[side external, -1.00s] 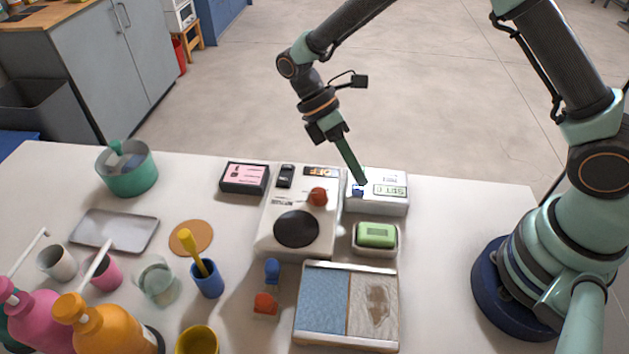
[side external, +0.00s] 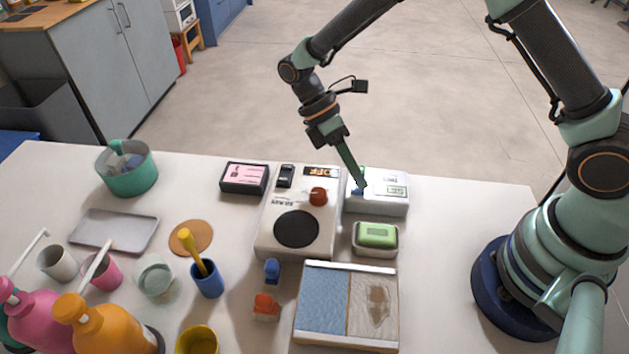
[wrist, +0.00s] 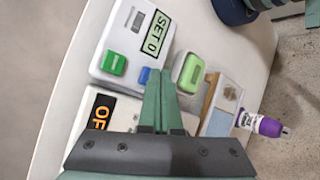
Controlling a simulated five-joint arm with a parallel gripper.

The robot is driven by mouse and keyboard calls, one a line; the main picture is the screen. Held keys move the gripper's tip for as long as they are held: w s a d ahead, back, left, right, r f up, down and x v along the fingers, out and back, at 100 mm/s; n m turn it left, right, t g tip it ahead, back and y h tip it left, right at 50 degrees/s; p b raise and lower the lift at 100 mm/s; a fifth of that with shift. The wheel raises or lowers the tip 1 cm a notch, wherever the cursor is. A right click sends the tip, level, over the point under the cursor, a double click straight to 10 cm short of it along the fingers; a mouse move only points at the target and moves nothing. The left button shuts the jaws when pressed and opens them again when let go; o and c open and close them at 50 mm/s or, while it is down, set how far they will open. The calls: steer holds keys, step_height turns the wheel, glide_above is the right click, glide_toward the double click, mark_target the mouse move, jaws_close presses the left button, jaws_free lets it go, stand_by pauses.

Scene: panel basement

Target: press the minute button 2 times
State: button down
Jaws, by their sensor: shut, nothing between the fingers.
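I cannot read which one is labelled minute. My gripper (side external: 362,186) is shut and empty, tilted downward, its tips right beside the blue button (side external: 356,191). In the wrist view the tips (wrist: 160,76) are just right of the blue button. I cannot tell whether they touch it or the box.
A hot plate unit (side external: 264,235) with a red knob and OFF display stands left of the timer. A green block in a white dish (side external: 376,236) and a blue-and-brown tray (side external: 347,348) lie in front. Pots, cups and bottles fill the left side.

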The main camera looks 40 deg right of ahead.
mark_target(355, 186)
steer(key=shift+f, duration=0.4)
steer(key=shift+r, duration=0.15)
stand_by(0.4)
steer(key=shift+r, duration=0.75)
steer(key=shift+r, duration=2.55)
stand_by(0.6)
step_height(355, 186, up, 4)
steer(key=shift+a+f, duration=0.1)
steer(key=shift+f, duration=0.05)
steer(key=shift+f, duration=0.1)
